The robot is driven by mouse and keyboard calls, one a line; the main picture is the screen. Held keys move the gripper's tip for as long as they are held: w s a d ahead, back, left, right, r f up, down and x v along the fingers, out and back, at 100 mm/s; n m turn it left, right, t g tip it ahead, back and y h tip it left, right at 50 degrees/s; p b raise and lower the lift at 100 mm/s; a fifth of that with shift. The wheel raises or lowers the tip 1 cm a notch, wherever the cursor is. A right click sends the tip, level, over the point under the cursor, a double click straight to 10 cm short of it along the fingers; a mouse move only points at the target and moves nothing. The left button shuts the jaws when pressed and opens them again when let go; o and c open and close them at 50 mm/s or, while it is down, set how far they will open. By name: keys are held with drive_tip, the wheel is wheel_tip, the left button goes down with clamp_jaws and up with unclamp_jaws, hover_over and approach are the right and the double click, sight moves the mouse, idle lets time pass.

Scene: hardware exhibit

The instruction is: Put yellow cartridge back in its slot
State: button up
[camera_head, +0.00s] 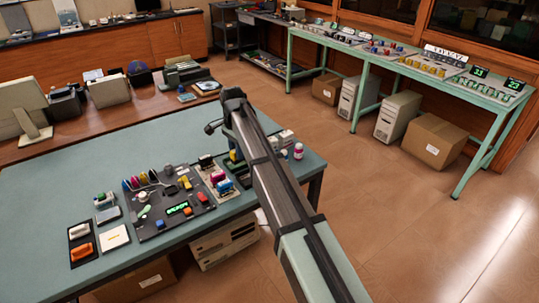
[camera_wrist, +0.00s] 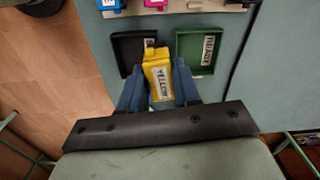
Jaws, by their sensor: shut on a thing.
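In the wrist view, my gripper (camera_wrist: 158,85) is shut on the yellow cartridge (camera_wrist: 160,75), which has a white label reading YELLOW. The blue fingers press on its two sides. The cartridge sits over the gap between a black tray (camera_wrist: 124,52) and a green tray (camera_wrist: 209,47), covering part of the black tray's edge. At the top edge, a pale holder (camera_wrist: 195,6) carries a cyan cartridge (camera_wrist: 110,4) and a magenta cartridge (camera_wrist: 155,4). A pale gap shows right of the magenta one. The slot's inside is cut off. In the head view, my arm mostly hides the gripper.
In the head view, a dark board (camera_head: 160,222) with several colourful parts lies on the teal table (camera_head: 40,195). The table's far middle is clear.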

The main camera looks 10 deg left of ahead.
drive_tip(key=s+a+m, duration=0.2)
drive_tip(key=a, duration=0.8)
drive_tip(key=shift+s+d+f, duration=0.1)
drive_tip(key=shift+f, duration=2.65)
drive_tip(key=shift+f, duration=0.65)
drive_tip(key=o, duration=1.4)
drive_tip(key=shift+r, duration=0.15)
drive_tip(key=shift+r, duration=3.65)
